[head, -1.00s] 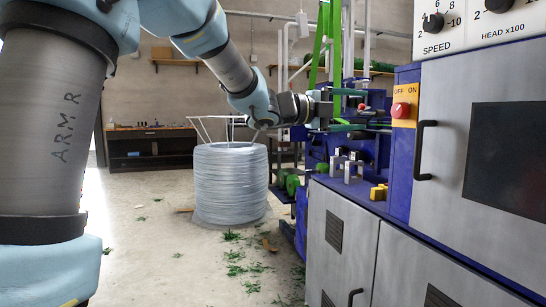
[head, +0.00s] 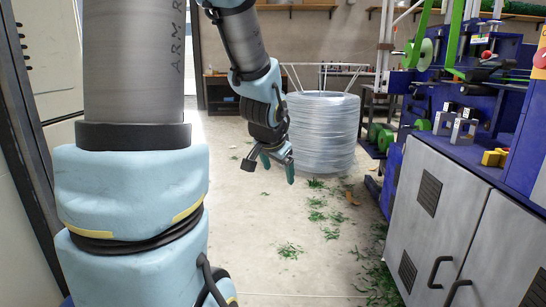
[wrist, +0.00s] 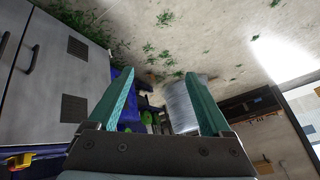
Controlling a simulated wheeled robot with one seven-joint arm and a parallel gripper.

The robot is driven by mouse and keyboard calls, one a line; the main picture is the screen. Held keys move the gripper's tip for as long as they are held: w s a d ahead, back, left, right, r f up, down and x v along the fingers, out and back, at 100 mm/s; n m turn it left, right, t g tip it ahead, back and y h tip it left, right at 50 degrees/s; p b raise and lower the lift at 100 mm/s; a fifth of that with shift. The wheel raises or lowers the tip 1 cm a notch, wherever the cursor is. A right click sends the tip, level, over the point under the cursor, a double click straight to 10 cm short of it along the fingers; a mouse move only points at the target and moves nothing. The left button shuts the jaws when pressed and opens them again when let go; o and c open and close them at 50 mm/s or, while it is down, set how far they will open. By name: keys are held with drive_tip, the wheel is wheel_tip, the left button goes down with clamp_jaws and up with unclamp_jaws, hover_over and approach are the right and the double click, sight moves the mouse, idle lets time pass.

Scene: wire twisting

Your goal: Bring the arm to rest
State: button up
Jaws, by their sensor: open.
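My gripper (head: 273,165) hangs at the end of my arm in the middle of the head view, pointing down over the open floor. It is apart from the machine and in front of the wire coil. In the wrist view my gripper (wrist: 158,100) shows two teal fingers spread wide, with nothing held between them. My arm is folded, with its forearm coming down from the top of the head view.
A large grey wire coil (head: 323,135) stands on the floor behind my gripper. The blue and grey machine (head: 440,200) fills the right side. Green scraps (head: 290,251) litter the floor (head: 250,225), which is otherwise clear. A dark bench (head: 222,95) stands at the back.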

drive_tip(key=s+a+f+n+g+y, duration=0.1)
drive_tip(key=s+a+f+n+g, duration=0.25)
drive_tip(key=s, duration=0.35)
drive_tip(key=s+a+f+n+g, duration=0.2)
drive_tip(key=s+a+f+n, duration=0.15)
drive_tip(key=s, duration=0.25)
wheel_tip(320, 180, up, 26)
drive_tip(key=a+p, duration=0.1)
drive_tip(key=p, duration=2.5)
drive_tip(key=shift+s+r, duration=0.15)
drive_tip(key=shift+s, duration=0.3)
